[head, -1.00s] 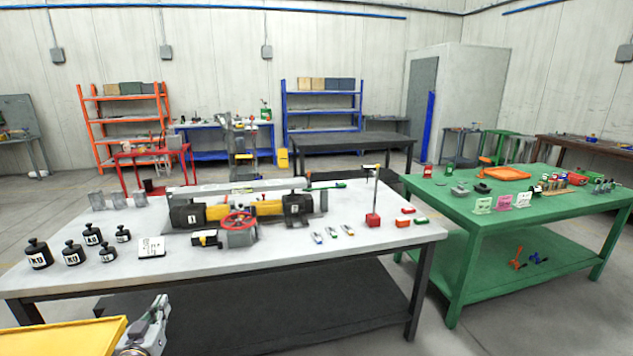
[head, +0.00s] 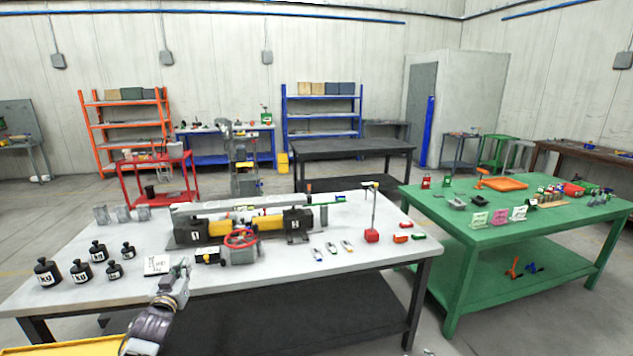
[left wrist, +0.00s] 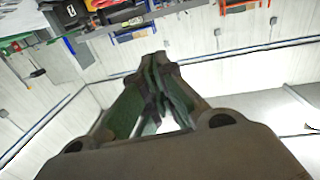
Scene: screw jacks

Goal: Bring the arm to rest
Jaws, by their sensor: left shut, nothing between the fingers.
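My left gripper (head: 181,272) is raised at the front edge of the white table (head: 330,262), near the white label card (head: 158,264). In the left wrist view its fingers (left wrist: 157,65) meet at the tips, with nothing between them. The screw jack assembly with yellow bars (head: 262,225), dark blocks and a red handwheel (head: 240,238) stands on the table to the right of the gripper, apart from it. My right gripper is in neither view.
Several black weights (head: 82,271) stand at the table's left. A yellow surface (head: 75,348) shows at the bottom left. A red-based stand (head: 372,235) and small clamps are at the right. A green table (head: 480,240) stands further right, with a floor gap between.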

